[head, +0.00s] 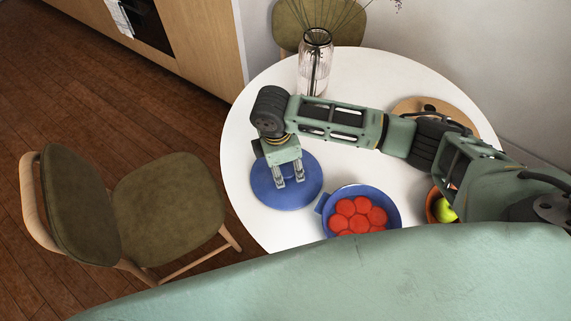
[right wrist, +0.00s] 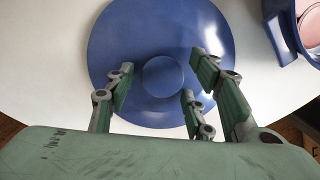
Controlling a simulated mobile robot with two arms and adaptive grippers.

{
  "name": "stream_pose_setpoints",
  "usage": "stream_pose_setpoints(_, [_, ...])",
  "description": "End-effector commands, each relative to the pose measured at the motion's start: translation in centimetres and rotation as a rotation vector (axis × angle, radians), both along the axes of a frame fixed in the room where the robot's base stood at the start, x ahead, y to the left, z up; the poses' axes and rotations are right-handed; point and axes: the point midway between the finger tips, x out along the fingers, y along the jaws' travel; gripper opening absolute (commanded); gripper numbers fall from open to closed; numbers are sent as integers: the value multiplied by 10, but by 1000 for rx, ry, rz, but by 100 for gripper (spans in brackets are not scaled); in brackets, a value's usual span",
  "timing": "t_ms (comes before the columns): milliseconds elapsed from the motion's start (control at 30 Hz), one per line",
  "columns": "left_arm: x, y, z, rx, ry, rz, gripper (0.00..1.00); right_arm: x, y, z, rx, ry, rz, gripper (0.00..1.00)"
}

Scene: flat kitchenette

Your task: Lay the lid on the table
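The lid (head: 264,192) is a round blue disc with a knob in its middle. It appears to lie flat on the white table (head: 240,150), near the table's left edge. My right gripper (head: 290,185) points down over the lid. In the right wrist view, the lid (right wrist: 115,45) fills the middle. There, the fingers of my right gripper (right wrist: 160,76) are spread around the knob, with gaps between them and it. My left gripper is not in view.
A blue pot (head: 322,203) with red round pieces inside stands right of the lid. A glass vase (head: 314,65) with stems stands at the back. An orange bowl (head: 432,208) with green fruit and a wooden board (head: 408,106) are on the right. A chair (head: 165,205) stands left.

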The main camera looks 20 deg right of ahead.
Motion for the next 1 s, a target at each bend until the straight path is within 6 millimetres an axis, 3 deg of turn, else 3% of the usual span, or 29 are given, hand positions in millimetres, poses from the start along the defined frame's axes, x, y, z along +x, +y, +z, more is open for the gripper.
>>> stream_pose_setpoints(267, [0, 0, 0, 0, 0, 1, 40, 0, 0, 1, 0, 0, 0, 51])
stream_pose_setpoints(433, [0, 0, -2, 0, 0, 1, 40, 1, 2, 13, 1, -3, 1, 51])
stream_pose_setpoints(800, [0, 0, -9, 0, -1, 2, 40, 2, 12, 89, 3, -5, 3, 51])
stream_pose_setpoints(1000, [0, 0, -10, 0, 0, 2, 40, 1, 14, 115, 2, -1, 0, 51])
